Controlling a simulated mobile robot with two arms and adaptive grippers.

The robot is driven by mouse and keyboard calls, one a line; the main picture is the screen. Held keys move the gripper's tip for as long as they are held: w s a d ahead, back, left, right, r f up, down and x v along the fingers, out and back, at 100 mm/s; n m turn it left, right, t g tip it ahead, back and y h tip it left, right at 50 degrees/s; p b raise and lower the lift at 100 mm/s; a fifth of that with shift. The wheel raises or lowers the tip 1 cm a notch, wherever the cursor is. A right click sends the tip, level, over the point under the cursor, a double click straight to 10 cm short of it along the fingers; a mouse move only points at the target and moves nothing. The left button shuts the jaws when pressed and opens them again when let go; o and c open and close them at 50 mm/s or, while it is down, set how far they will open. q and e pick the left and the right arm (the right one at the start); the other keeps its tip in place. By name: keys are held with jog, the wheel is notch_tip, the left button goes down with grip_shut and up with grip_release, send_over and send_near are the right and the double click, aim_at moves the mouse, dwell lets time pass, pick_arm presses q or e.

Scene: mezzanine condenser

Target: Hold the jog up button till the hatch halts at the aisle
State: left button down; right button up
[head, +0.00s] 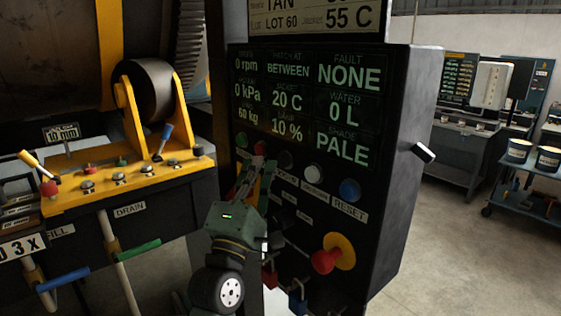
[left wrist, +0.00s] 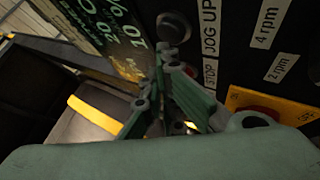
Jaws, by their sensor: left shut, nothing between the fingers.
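The jog up button is a dark round button (head: 285,160) in the row under the screen on the black panel. In the left wrist view the dark button (left wrist: 173,27) sits beside its JOG UP label (left wrist: 209,27). My left gripper (head: 261,163) is shut and empty in front of the panel, just left of that button and close to the red button (head: 261,148). In the left wrist view its fingertips (left wrist: 174,68) lie beside the STOP label, below the dark button. I cannot tell whether they touch the panel. The screen (head: 300,95) reads hatch at BETWEEN. My right gripper is not in view.
White (head: 313,173) and blue (head: 349,190) buttons continue the row rightward. A red knob on a yellow plate (head: 338,252) sits lower right. A yellow lever stand (head: 120,183) is at the left. Open floor lies right of the panel, before a blue cart (head: 520,178).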

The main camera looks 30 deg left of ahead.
pick_arm(q)
jog(key=shift+w+d, duration=0.25)
jog(key=shift+w, duration=0.35)
dwell(2.1)
jog(key=shift+s, duration=0.1)
dwell(2.6)
jog(key=shift+s+a, duration=0.3)
jog(key=shift+s, duration=0.4)
jog(key=shift+s+a+p, duration=0.1)
jog(key=shift+s+a, duration=0.2)
jog(key=shift+s, duration=0.45)
jog(key=shift+s+a+p, duration=0.1)
jog(key=shift+s+a, duration=0.25)
jog(key=shift+s, duration=0.45)
jog(key=shift+s+a+p, duration=0.1)
jog(key=shift+s+a, duration=0.2)
jog(key=shift+s, duration=0.45)
